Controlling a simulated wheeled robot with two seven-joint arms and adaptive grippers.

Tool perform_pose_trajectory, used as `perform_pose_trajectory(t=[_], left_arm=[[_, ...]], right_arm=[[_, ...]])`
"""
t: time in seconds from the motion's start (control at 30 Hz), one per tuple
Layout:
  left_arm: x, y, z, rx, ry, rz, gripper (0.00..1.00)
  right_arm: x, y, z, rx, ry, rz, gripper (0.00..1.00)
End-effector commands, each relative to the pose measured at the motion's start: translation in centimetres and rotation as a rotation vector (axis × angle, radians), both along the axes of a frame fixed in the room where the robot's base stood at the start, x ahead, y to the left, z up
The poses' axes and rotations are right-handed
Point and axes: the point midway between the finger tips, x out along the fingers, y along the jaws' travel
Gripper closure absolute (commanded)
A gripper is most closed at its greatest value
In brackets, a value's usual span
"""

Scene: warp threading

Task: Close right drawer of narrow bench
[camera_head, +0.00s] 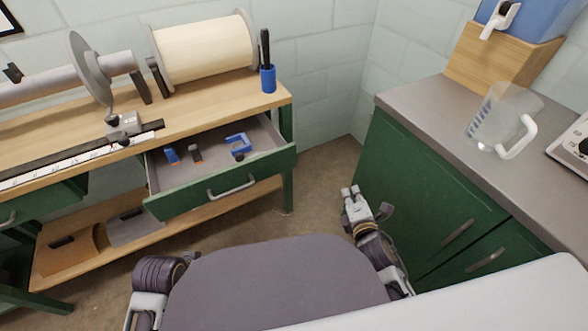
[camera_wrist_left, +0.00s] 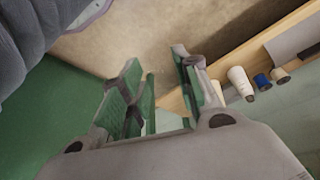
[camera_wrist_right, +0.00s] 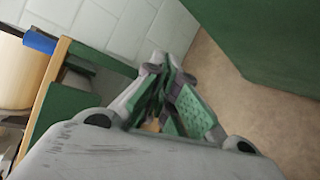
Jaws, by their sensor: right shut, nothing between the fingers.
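The narrow bench (camera_head: 215,98) has a wooden top, green legs and drawers. Its right drawer (camera_head: 222,190) is pulled out, with a green front and a metal handle (camera_head: 232,187). My right gripper (camera_head: 351,190) is to the right of the drawer front and apart from it, beside the green cabinet. In the right wrist view its fingers (camera_wrist_right: 163,72) are together and empty. My left gripper's fingers (camera_wrist_left: 150,75) are spread with nothing between them in the left wrist view. In the head view my left arm shows at the bottom, but its fingers are hidden.
The drawer holds a blue clamp-like piece (camera_head: 238,144) and small blue and dark items. A large spool (camera_head: 203,48) and a blue pen cup (camera_head: 268,79) stand on the bench. A green cabinet (camera_head: 420,195) stands at right, with floor (camera_head: 318,170) free between.

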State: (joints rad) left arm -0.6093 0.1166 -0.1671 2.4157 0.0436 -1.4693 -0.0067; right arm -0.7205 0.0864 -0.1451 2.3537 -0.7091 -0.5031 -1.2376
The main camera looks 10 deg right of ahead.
Motion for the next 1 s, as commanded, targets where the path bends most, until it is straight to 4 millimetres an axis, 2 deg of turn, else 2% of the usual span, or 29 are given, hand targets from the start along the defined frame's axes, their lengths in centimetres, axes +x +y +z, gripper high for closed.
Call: perform_pose_trajectory(t=[0.3, 0.7, 0.83, 1.0], left_arm=[[-0.4, -0.9, -0.3, -0.022, -0.004, -0.013, 0.68], [-0.7, -2.0, -0.8, -0.047, -0.006, -0.026, 0.68], [-0.7, -2.2, -0.9, -0.052, -0.006, -0.029, 0.68], [-0.8, -2.3, -0.9, -0.054, -0.007, -0.029, 0.68]], right_arm=[[-0.1, 3.3, 2.3, -0.468, -0.138, 0.254, 1.0], [-2.0, 9.3, 3.4, -1.026, -0.329, 0.542, 1.0], [-2.6, 10.5, 3.4, -1.126, -0.37, 0.592, 1.0], [-2.9, 11.0, 3.4, -1.167, -0.387, 0.612, 1.0]])
